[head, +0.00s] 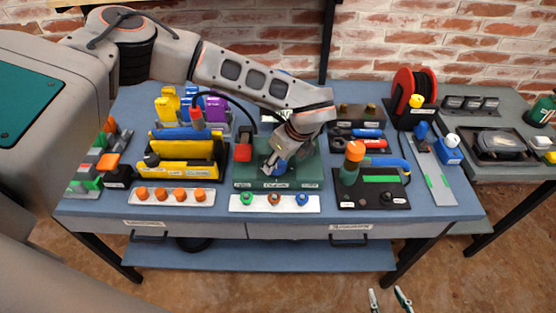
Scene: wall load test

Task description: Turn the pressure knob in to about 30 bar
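My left gripper (275,163) reaches down over a green panel (310,167) in the middle of the blue bench. A small blue part (279,170), perhaps the pressure knob, shows right at its fingertips. The fingers cover part of it, and I cannot tell whether they grip it. Labels along the panel's front edge are too small to read, and no pressure reading is legible. A black unit (345,201) to the right has a green display (380,179) and a small black knob (386,197). My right gripper (388,299) shows only its two separated fingertips at the bottom edge, empty.
A white strip with green, orange and blue knobs (273,200) lies in front of the panel. A red reel (408,90) stands back right. The floor before the bench is clear.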

